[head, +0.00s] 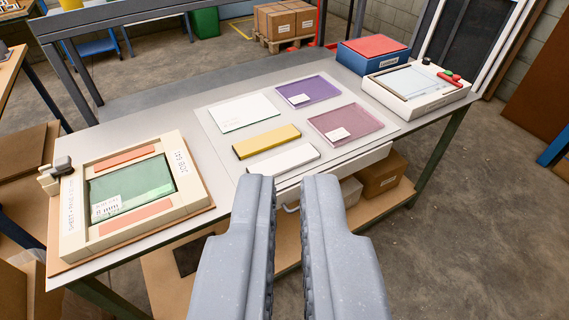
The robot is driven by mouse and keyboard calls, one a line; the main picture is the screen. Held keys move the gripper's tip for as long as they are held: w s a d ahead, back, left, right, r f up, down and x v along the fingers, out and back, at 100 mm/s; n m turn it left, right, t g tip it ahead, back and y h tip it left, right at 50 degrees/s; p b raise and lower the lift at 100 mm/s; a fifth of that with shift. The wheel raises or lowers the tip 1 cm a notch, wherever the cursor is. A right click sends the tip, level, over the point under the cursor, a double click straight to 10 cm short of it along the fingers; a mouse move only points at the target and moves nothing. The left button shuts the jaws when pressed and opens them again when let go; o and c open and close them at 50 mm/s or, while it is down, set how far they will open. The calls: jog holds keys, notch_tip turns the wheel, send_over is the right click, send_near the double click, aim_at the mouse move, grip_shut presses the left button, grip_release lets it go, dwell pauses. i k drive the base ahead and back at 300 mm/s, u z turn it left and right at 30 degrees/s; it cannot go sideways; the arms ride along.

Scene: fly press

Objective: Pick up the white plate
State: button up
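A flat white plate (243,113) lies on a pale mat (212,128) on the workbench, at the back left of the mat. A thicker, narrow white bar (283,158) lies at the mat's front edge; I cannot tell for certain which of the two the task means. My gripper (289,180) points forward from the bottom of the picture, its fingers apart with nothing between them. Its tips appear just below the white bar in the picture, and the flat white plate is farther away, up and left.
A yellow bar (266,141), a purple sheet (308,91) and a pink sheet (345,123) share the mat. A framed green panel (132,187) stands left. A white device (416,85) and a blue box with red lid (373,58) stand right. A drawer handle (291,208) juts below the bench.

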aim_at(284, 162)
jog(key=u, duration=0.4)
jog(key=i, duration=1.35)
jog(key=z, duration=0.6)
